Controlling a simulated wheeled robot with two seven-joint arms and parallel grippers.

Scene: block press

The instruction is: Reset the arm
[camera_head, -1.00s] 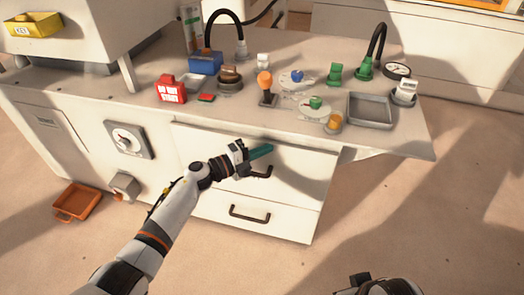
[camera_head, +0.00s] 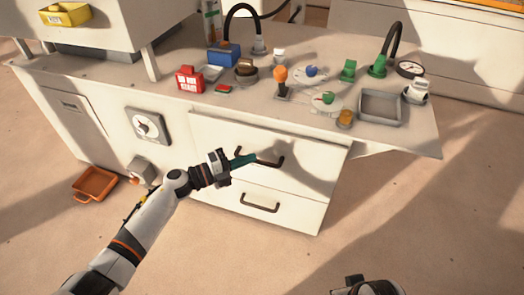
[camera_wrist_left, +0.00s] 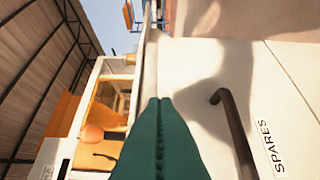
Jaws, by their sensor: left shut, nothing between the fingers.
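My left arm reaches in from the lower left. Its left gripper (camera_head: 246,160), with teal fingers, is shut and empty in front of the upper drawer (camera_head: 215,145). The fingers also show in the wrist view (camera_wrist_left: 160,110), pressed together. In the head view the fingertips overlap the left part of the dark upper handle (camera_head: 272,163). In the wrist view this handle (camera_wrist_left: 232,125) is to the right of the fingers, with a visible gap, beside the word SPARES. My right gripper (camera_head: 368,284) is a dark part at the bottom edge, mostly cut off.
The bench top (camera_head: 300,130) carries a red box (camera_head: 190,80), a blue box (camera_head: 222,54), an orange-topped lever (camera_head: 281,78), green and blue knobs and a grey tray (camera_head: 380,107). A lower handle (camera_head: 260,203) sticks out. An orange bin (camera_head: 95,185) stands on the floor.

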